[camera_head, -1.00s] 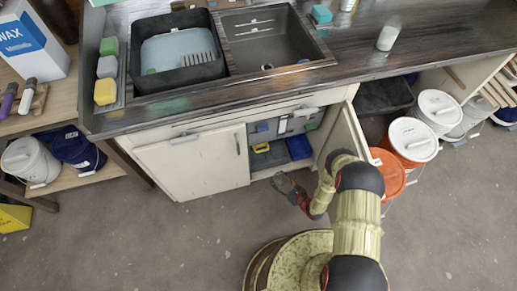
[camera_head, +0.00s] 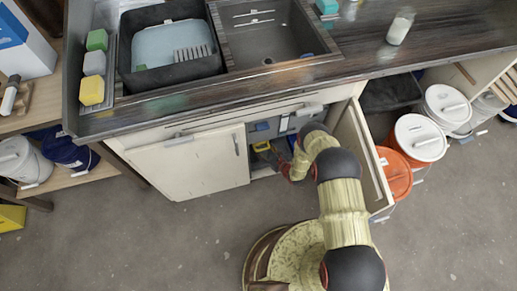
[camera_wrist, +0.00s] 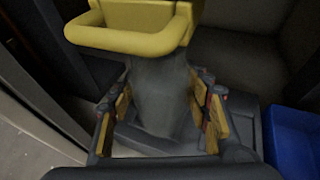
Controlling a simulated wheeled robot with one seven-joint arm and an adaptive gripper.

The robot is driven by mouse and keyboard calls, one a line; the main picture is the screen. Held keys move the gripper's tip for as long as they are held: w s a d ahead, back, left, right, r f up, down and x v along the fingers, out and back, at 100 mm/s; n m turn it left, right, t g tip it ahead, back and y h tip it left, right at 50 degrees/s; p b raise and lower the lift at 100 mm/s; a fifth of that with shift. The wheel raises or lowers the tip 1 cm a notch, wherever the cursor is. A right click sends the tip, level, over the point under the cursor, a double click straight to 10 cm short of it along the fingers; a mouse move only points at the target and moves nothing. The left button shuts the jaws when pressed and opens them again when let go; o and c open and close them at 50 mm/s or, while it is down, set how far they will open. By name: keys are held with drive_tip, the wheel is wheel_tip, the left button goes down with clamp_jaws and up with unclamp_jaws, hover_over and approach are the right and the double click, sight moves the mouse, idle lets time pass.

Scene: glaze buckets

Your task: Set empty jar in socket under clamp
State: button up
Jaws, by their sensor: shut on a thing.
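My gripper (camera_wrist: 162,112) is inside the open cabinet under the sink. Its yellow-padded fingers are shut on a grey, roughly cylindrical thing (camera_wrist: 160,88), which may be the jar; dim light hides its details. In the head view the gripper is mostly hidden by my arm and the cabinet. I cannot make out a clamp or socket. A whitish, clear jar-like container (camera_head: 399,27) stands on the counter.
A blue bin (camera_wrist: 293,140) is to the right of my gripper in the wrist view. The open cabinet door (camera_head: 362,150) stands right of my arm. White-lidded buckets (camera_head: 420,138) are beyond it.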

drive_tip(key=shift+w+a+b, duration=0.3)
drive_tip(key=shift+w+a, duration=0.7)
drive_tip(key=shift+w, duration=0.2)
drive_tip(key=f, duration=0.1)
drive_tip(key=f+b, duration=0.2)
drive_tip(key=shift+w+a+f, duration=0.25)
drive_tip(key=shift+w+f, duration=0.05)
drive_tip(key=shift+f, duration=0.05)
drive_tip(key=shift+r, duration=0.15)
drive_tip(key=o, duration=1.2)
